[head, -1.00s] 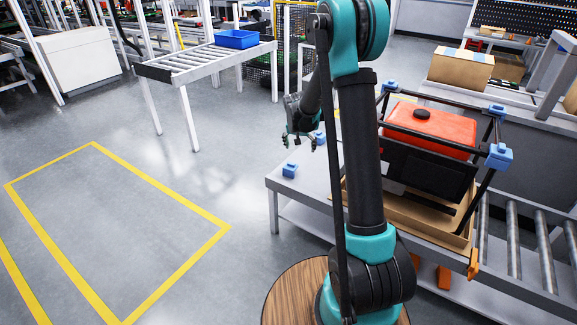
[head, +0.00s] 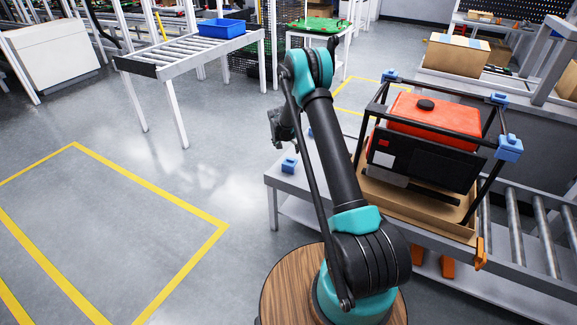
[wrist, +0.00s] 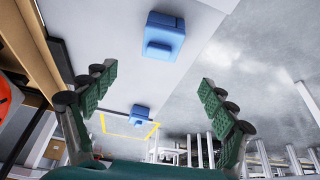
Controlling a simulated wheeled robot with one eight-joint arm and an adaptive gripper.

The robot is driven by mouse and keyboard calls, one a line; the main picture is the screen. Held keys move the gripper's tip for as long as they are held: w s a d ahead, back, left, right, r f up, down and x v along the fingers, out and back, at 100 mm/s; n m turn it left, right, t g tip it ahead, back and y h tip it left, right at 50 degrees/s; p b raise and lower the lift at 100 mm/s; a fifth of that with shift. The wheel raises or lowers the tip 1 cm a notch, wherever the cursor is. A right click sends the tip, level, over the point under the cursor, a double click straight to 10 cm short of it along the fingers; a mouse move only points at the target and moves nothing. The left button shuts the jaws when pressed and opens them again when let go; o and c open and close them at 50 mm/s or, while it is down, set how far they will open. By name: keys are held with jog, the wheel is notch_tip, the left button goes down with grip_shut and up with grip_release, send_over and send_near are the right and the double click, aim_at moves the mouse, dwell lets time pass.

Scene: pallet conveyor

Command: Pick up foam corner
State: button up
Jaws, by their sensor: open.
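Blue foam corners lie loose on the grey table beside the conveyor. One foam corner (head: 289,164) sits near the table's left end in the head view, and another (head: 310,132) shows partly behind my arm. In the wrist view, one foam corner (wrist: 163,37) is large at the top middle and a second (wrist: 140,116) is lower and smaller.
A black frame (head: 487,192) with foam corners (head: 509,148) on it surrounds an orange-and-black unit (head: 434,115) in a cardboard tray (head: 410,205). Conveyor rollers (head: 512,232) lie to the right. A roller stand with a blue bin (head: 221,28) stands behind. The left floor is clear.

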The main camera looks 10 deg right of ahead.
aim_at(290, 158)
jog(key=x, duration=1.1)
jog(key=shift+w+f, duration=0.1)
jog(key=shift+f, duration=0.1)
jog(key=c, duration=1.1)
notch_tip(290, 158, up, 20)
jog(key=shift+r, duration=0.1)
